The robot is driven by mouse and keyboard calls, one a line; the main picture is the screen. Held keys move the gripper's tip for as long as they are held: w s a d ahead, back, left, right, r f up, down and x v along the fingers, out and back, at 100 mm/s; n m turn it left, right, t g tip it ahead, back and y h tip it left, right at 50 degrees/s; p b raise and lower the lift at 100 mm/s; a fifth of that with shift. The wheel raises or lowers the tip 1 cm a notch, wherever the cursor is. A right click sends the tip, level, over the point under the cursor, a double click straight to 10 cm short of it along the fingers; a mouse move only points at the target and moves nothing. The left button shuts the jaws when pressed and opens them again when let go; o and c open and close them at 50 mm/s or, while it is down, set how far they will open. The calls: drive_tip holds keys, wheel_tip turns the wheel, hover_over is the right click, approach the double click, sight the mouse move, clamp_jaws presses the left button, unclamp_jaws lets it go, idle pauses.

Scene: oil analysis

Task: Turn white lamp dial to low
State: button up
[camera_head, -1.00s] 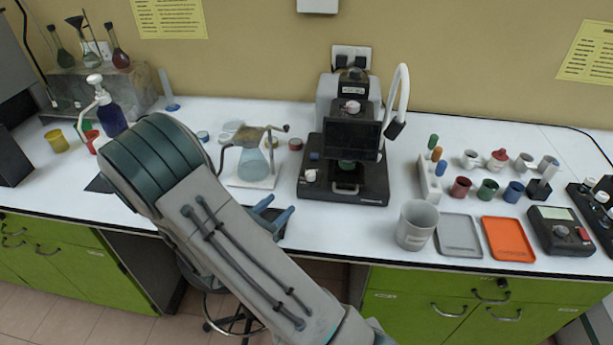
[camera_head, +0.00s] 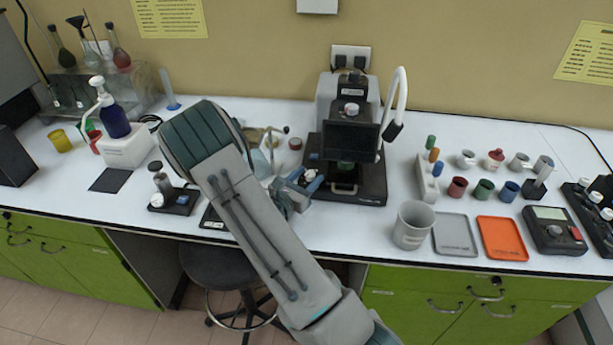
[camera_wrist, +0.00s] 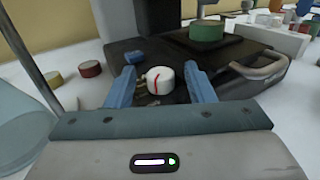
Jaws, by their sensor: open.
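The white lamp dial (camera_wrist: 160,80) has a red line on its face and sits on the front left of the black microscope-like device's base (camera_wrist: 150,50). It shows between the two blue fingers of my gripper (camera_wrist: 160,88) in the wrist view. My gripper is open, with one finger on each side of the dial. I cannot tell whether either finger touches it. In the head view my gripper (camera_head: 302,182) is at the left front edge of the device (camera_head: 350,198), and the dial is small there (camera_head: 312,157).
A glass vessel (camera_wrist: 20,125) stands close on the left in the wrist view. Small round containers (camera_wrist: 90,69) lie behind it. A grey mug (camera_head: 413,226), a grey tray (camera_head: 455,235) and an orange tray (camera_head: 502,238) are to the right. A white switch-like knob (camera_head: 351,108) is higher on the device.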

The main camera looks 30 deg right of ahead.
drive_tip(key=shift+c, duration=0.3)
drive_tip(key=c, duration=0.9)
drive_tip(key=shift+c, duration=0.2)
drive_tip(key=shift+w+m+g+h, duration=0.1)
drive_tip(key=shift+m+g+h, duration=0.25)
drive_tip(key=shift+g, duration=0.25)
drive_tip(key=m+g, duration=0.1)
drive_tip(key=m+g+h+b, duration=0.1)
drive_tip(key=g, duration=0.1)
drive_tip(key=shift+w+a+f, duration=0.1)
drive_tip(key=shift+w, duration=0.1)
drive_tip(key=m+g, duration=0.1)
drive_tip(key=g, duration=0.1)
drive_tip(key=m+g+b, duration=0.1)
drive_tip(key=m+g, duration=0.1)
drive_tip(key=g, duration=0.1)
drive_tip(key=shift+w+m+h, duration=0.2)
drive_tip(key=shift+m+h, duration=0.05)
drive_tip(key=shift+w+m+g+y+b, duration=0.1)
drive_tip(key=shift+m+g+y+b, duration=0.3)
drive_tip(key=shift+m+g, duration=0.8)
drive_tip(key=shift+w+m+g+y+b, duration=0.1)
drive_tip(key=shift+m+g+b, duration=0.5)
drive_tip(key=shift+g, duration=1.1)
